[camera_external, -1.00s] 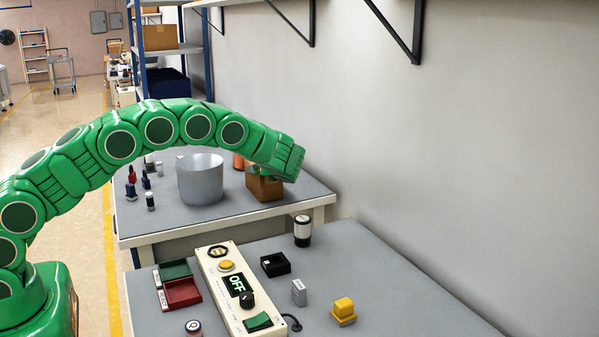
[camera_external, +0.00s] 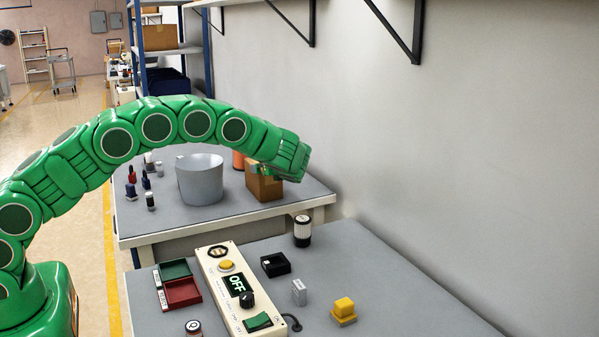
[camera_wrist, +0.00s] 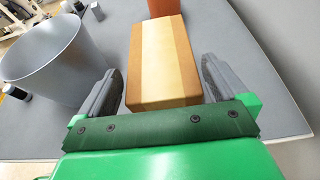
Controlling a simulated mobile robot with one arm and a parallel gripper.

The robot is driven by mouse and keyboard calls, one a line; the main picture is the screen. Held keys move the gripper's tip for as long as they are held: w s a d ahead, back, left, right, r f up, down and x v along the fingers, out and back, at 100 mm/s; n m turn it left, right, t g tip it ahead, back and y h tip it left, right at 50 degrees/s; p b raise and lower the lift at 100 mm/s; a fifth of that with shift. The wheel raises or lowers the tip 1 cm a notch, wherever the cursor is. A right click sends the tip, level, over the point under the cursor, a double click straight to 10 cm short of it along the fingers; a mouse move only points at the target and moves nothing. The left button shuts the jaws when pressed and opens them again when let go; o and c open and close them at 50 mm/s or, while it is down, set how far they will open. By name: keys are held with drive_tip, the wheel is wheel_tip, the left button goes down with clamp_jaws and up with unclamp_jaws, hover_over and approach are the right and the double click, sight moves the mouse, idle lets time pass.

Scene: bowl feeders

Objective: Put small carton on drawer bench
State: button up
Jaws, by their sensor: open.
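The small carton (camera_external: 264,188) is a brown box with a lighter tape strip, standing on the far grey-topped bench beside a grey bowl. In the wrist view the carton (camera_wrist: 156,62) lies ahead, its near end between my two grey fingers. My gripper (camera_wrist: 163,85) is open, with a finger on each side of the carton and a visible gap at the right. In the external view my gripper (camera_external: 272,170) is at the carton's top and partly hides it. I cannot tell which surface is the drawer bench.
The large grey bowl (camera_external: 200,180) stands close to the carton's left. An orange cylinder (camera_wrist: 163,7) is just behind the carton. The near bench (camera_external: 370,275) holds a control panel (camera_external: 238,290), small trays and a yellow block (camera_external: 344,308). Its right part is clear.

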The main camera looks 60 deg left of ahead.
drive_tip(key=v, duration=0.8)
